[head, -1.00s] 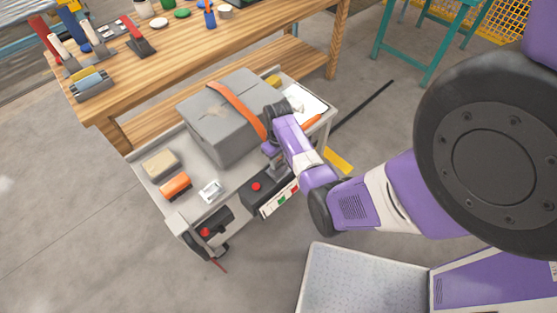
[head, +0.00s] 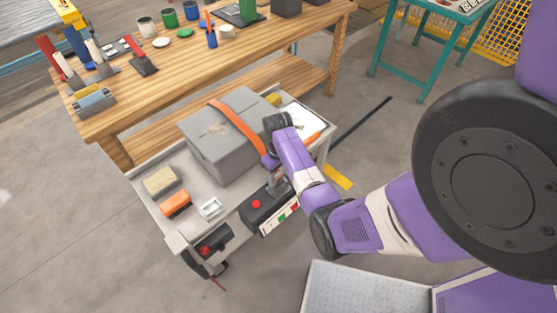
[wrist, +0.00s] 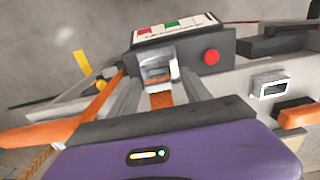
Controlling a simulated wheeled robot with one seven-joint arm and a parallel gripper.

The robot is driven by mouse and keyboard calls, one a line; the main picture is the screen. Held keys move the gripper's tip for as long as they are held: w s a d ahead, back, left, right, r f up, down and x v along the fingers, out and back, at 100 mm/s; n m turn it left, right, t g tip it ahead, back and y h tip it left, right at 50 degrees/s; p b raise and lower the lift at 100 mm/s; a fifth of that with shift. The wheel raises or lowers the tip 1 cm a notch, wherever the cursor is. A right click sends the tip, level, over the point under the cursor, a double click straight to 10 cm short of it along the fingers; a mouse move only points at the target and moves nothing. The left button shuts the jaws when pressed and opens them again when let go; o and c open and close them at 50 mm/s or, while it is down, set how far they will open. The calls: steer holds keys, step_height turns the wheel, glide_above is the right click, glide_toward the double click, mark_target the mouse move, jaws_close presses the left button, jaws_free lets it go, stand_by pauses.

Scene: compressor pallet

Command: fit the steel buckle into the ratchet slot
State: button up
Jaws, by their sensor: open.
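My gripper (wrist: 158,84) is open in the wrist view, one grey finger on each side of a small steel piece. This piece, which looks like the steel buckle (wrist: 156,73), has orange strap (wrist: 161,99) below it. It lies between the fingers at the near side of the dark unit (wrist: 216,65) with a red button. I cannot tell whether the fingers touch it, or make out the ratchet slot clearly. In the head view the orange strap (head: 236,123) runs over a grey box (head: 205,150). My gripper (head: 277,181) is beside the dark unit (head: 252,213), its fingertips small there.
The grey cart (head: 160,215) carries a tan block (head: 160,181), an orange-topped brush (head: 176,204) and a small white-framed piece (head: 211,208). A wooden workbench (head: 180,85) with tools and cans stands behind.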

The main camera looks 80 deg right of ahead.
step_height(320, 180, up, 9)
steer(key=shift+d+f, duration=0.1)
steer(key=shift+d, duration=0.05)
steer(key=s+a+f+n+t+h, duration=0.1)
steer(key=a+f+n+t+h, duration=0.15)
steer(key=a, duration=0.75)
steer(key=s+a+f+n+t+h, duration=0.1)
steer(key=a+t, duration=0.3)
steer(key=a, duration=0.5)
steer(key=s+a+r+n+t+y, duration=0.1)
steer(key=s+a+r+t, duration=0.1)
steer(key=a+r, duration=0.3)
steer(key=s+a+r+t+y, duration=0.1)
steer(key=s+a+r+t, duration=0.2)
steer(key=r, duration=0.9)
steer(key=s+a+r+n+t+y, duration=0.1)
steer(key=s+a+r+t, duration=0.2)
steer(key=a+r, duration=0.5)
steer(key=shift+s+a+r+n, duration=0.25)
steer(key=shift+s+r+n, duration=0.1)
steer(key=shift+s+r, duration=0.25)
steer(key=shift+f+y, duration=0.1)
steer(key=shift+y, duration=0.15)
